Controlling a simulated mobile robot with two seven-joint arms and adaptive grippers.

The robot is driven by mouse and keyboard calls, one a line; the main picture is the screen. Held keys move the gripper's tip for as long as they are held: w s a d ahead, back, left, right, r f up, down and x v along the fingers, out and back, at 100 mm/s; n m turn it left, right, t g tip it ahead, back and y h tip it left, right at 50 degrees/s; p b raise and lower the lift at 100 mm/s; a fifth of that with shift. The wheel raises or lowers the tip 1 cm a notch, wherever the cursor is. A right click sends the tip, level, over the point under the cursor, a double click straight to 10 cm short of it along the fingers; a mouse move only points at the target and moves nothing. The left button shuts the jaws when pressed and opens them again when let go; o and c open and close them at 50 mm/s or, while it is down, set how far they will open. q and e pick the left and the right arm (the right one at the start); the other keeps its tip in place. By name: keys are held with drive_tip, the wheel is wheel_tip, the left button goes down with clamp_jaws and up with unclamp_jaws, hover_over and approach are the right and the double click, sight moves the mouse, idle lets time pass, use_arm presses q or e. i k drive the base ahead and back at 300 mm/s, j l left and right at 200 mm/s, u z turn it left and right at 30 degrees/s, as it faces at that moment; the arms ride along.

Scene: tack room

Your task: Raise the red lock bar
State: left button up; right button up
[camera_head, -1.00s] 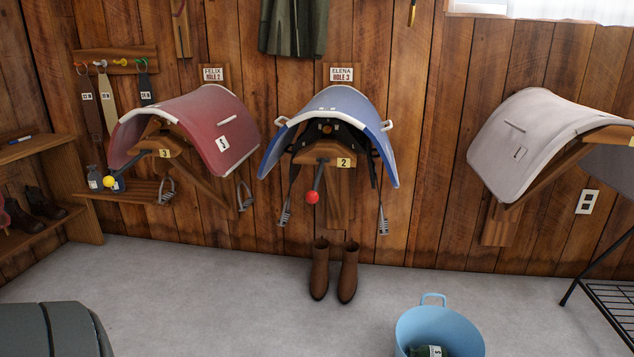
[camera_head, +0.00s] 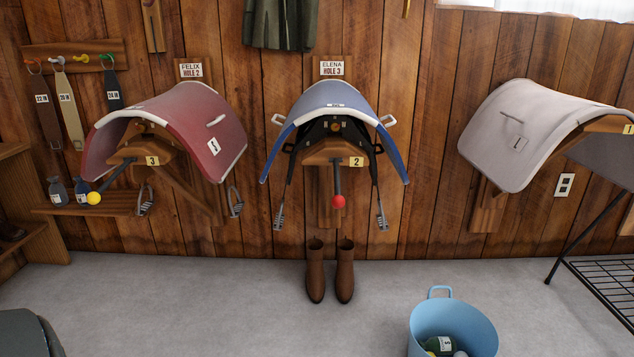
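The lock bar with the red knob (camera_head: 338,202) hangs down from the front of the middle wooden saddle rack, next to the yellow "2" label (camera_head: 356,161). Its dark rod (camera_head: 336,180) points downward. The rack holds a blue saddle (camera_head: 290,122) under the sign "ELENA HOLE 3" (camera_head: 331,68). A similar bar with a yellow knob (camera_head: 94,198) slants down to the left from the rack labelled "3" (camera_head: 153,160), under the red saddle (camera_head: 215,125). Neither of my grippers shows in the head view.
Brown boots (camera_head: 316,275) stand on the floor below the blue saddle. A light blue bucket (camera_head: 468,325) with bottles is at the front right. A pale saddle (camera_head: 505,130) hangs at the right, above a black wire rack (camera_head: 600,285). Grey floor is clear at the centre left.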

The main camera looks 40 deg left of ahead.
sight(338, 201)
drive_tip(key=k+j, duration=0.1)
drive_tip(key=j, duration=0.3)
drive_tip(key=k+j, duration=0.1)
drive_tip(key=j, duration=0.25)
drive_tip(key=k+j+z, duration=0.1)
drive_tip(key=j, duration=0.3)
drive_tip(key=k+j, duration=0.1)
drive_tip(key=j, duration=0.25)
drive_tip(key=k+j+z, duration=0.1)
drive_tip(key=j, duration=0.25)
drive_tip(key=k+j, duration=0.15)
drive_tip(key=j, duration=0.25)
